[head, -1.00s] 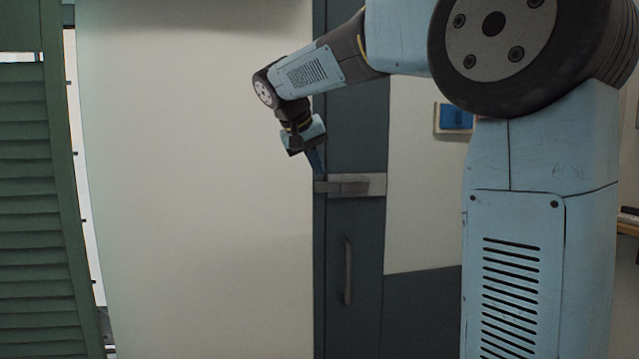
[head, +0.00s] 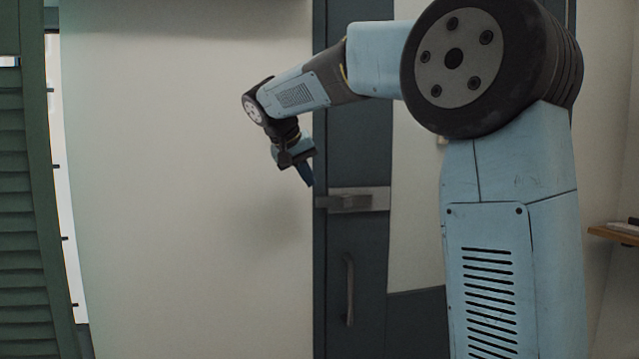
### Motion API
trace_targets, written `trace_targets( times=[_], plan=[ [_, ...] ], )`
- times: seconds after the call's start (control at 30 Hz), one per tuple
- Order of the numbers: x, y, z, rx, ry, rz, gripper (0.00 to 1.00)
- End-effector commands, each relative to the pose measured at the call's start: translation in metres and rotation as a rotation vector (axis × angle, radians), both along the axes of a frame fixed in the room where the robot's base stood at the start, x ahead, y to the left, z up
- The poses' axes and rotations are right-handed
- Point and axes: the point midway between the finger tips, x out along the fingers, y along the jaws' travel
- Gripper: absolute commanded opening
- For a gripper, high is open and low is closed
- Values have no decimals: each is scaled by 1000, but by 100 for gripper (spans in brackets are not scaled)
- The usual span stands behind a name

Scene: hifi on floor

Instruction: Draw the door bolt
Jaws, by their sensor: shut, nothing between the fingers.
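The door bolt (head: 345,202) is a grey horizontal bar on a lighter metal plate (head: 379,198), fixed to a dark blue-grey door (head: 369,240). Its left end lies close to the edge of the pale wall panel. My gripper (head: 308,182) points down and to the right, just up and left of the bolt's left end. It is shut and empty. It appears apart from the bolt; the depth between them is hard to tell. A vertical pull handle (head: 349,290) is on the door below the bolt.
A pale panel (head: 185,200) fills the area left of the door. A green louvred shutter (head: 25,200) stands at the far left. A wooden shelf (head: 612,235) juts out at the right edge. My arm covers part of the wall right of the door.

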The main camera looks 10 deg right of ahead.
Motion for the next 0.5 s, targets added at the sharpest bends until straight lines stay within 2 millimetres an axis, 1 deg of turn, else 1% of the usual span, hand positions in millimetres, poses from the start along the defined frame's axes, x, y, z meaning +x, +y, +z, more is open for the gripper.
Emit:
trace_targets(
  times=[0.4, 0.5],
  plan=[
    [27, -35, -59, -1, 2, -2, 0],
    [32, -44, -69, -1, 0, -2, 0]
  ],
)
